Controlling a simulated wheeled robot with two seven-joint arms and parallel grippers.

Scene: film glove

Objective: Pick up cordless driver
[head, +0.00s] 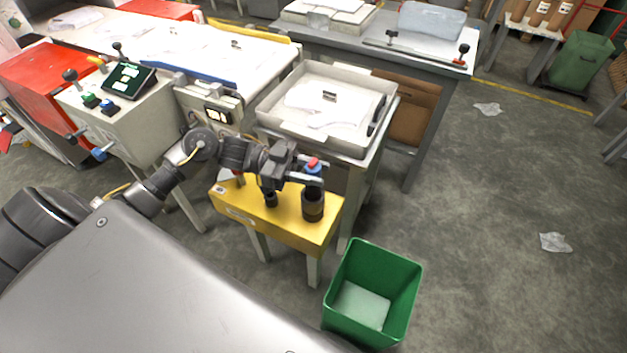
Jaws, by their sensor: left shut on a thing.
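The cordless driver (313,168) seems to be the small upright thing with a red top and a blue part below it. It stands over a dark round holder (312,206) on the yellow bench (290,228). My left gripper (314,179) reaches in from the left and is shut on the driver. The driver's lower part is hidden by the fingers and the holder, so I cannot tell how deep it sits. My right gripper is not in view.
A smaller dark holder (270,199) stands on the bench to the left. A green bin (345,275) stands on the floor in front. A grey tray table (270,112) is right behind the bench, and a control box (140,115) is at left. Floor at right is mostly open.

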